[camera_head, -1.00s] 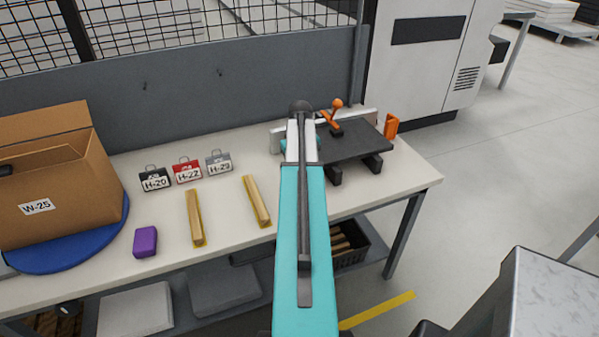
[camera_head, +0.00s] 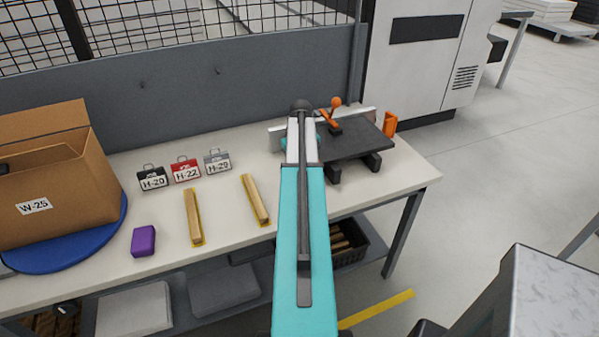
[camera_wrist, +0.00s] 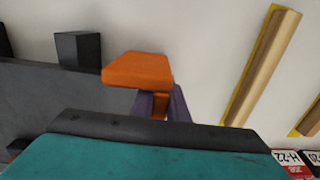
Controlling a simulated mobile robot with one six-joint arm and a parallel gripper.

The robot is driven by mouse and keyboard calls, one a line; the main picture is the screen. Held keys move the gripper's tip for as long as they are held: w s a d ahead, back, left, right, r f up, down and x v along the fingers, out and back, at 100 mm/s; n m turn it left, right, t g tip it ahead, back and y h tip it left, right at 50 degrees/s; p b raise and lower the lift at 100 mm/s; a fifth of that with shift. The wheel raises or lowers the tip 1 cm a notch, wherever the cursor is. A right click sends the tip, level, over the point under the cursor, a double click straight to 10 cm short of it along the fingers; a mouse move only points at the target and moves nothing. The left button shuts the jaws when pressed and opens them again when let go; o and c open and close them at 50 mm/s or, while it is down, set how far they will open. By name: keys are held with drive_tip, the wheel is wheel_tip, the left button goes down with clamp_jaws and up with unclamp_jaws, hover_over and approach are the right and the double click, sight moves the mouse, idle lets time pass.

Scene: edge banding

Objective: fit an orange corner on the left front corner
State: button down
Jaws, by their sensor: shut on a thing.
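In the wrist view, an orange corner (camera_wrist: 137,70) is held between the purple fingers of my gripper (camera_wrist: 160,103). The gripper is shut on it, above the pale table. In the head view, a dark panel (camera_head: 352,147) rests on black blocks at the right of the table. My arm hides the gripper and part of the panel's left side in the head view.
An orange piece (camera_head: 390,124) stands at the panel's back right. An orange clamp (camera_head: 334,112) sits at its back edge. A black block (camera_wrist: 78,49) shows beside the panel. Two wooden strips (camera_head: 256,201), a purple block (camera_head: 144,241), several small cases (camera_head: 185,170) and a cardboard box (camera_head: 50,190) lie left.

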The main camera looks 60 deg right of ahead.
drive_tip(key=c, duration=1.7)
unclamp_jaws()
drive_tip(key=shift+s+d, duration=0.1)
drive_tip(key=shift+o, duration=0.2)
drive_tip(key=shift+r+b, duration=1.9)
drive_tip(key=shift+r, duration=5)
